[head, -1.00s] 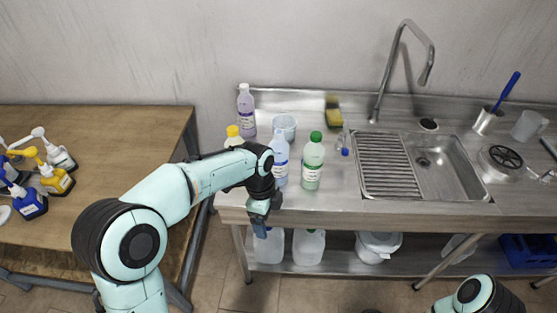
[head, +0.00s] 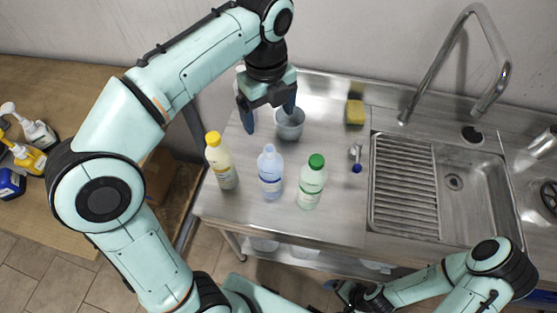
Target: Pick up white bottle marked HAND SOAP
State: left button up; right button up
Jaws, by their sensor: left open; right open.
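Several bottles stand on the steel counter; their labels are too small to read, so I cannot tell which is marked HAND SOAP. They are a cream bottle with a yellow cap (head: 221,165), a pale blue bottle (head: 271,178) and a whitish bottle with a green cap (head: 312,185). A bottle at the back left is mostly hidden behind my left gripper (head: 269,116). That gripper is open, pointing down over the back left of the counter, beside a grey cup (head: 290,128). My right gripper (head: 342,290) is low at the counter's front, partly hidden; its fingers are hard to see.
A sink with a ribbed drainboard (head: 405,190) and a tall tap (head: 455,60) fill the right side. A yellow sponge (head: 355,112) and a small blue-ended item (head: 356,160) lie near the drainboard. A wooden table (head: 70,95) with spray bottles (head: 30,130) is at left.

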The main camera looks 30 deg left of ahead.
aim_at(270, 154)
pick_arm(q)
jog(key=f, duration=0.3)
jog(key=s+f+b, duration=0.1)
jog(key=f, duration=0.2)
jog(key=shift+s+f, duration=0.2)
jog(key=shift+f, duration=0.05)
jog(key=shift+w+f+b, duration=0.2)
jog(key=shift+f+b, duration=0.15)
jog(key=shift+f, duration=0.2)
jog(key=f, duration=0.2)
jog(key=s+f+b, duration=0.1)
jog(key=f, duration=0.1)
jog(key=shift+d+f, duration=0.1)
jog(key=shift+d, duration=0.25)
jog(key=shift+w+f, duration=0.1)
jog(key=shift+f, duration=0.35)
grip_shut()
pick_arm(e)
jog(key=s+f, duration=0.3)
jog(key=shift+s+f, duration=0.25)
jog(key=shift+f, duration=0.15)
pick_arm(q)
jog(key=shift+r, duration=0.15)
